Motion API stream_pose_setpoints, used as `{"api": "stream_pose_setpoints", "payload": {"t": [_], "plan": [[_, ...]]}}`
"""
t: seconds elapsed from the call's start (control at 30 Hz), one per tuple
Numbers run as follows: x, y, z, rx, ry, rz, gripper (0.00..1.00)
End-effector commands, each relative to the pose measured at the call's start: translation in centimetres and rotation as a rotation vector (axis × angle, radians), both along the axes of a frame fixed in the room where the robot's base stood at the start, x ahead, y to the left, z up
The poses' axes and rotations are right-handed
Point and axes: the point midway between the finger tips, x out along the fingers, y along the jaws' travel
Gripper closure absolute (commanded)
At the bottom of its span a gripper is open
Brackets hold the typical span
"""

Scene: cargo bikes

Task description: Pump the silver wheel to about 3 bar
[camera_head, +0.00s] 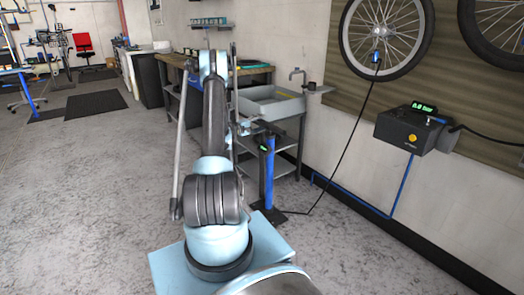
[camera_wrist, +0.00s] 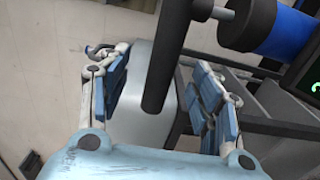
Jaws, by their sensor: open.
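The silver wheel (camera_head: 392,28), with a black tyre, hangs on the wall panel. A blue hose head (camera_head: 377,57) sits at its lower rim, and a black hose runs down to the floor. The blue floor pump (camera_head: 268,172) stands upright on the floor beyond my arm. The pump's blue barrel (camera_wrist: 282,32) also shows in the wrist view. Its dark handle bar (camera_wrist: 164,60) lies between the two fingers of my open gripper (camera_wrist: 160,95). No closed grip on it shows. My arm partly hides the gripper in the head view.
A wall box (camera_head: 403,132) has a green display that appears to read 0.0 bar, and a yellow button. A grey sink (camera_head: 272,107) and a workbench (camera_head: 172,60) stand behind the pump. A second wheel (camera_head: 469,32) hangs at the right.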

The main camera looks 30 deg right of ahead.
Motion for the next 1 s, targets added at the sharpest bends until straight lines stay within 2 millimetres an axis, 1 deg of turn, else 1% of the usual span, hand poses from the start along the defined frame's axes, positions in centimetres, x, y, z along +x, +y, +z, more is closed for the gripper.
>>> {"api": "stream_pose_setpoints", "payload": {"t": [0.03,0.7,1.0], "plan": [[0.0,0.5,0.0,0.0,0.0,0.002,0.42],[-0.4,5.9,0.1,0.0,0.0,0.001,0.42],[-0.6,7.9,0.0,0.0,0.0,0.0,0.42]]}}
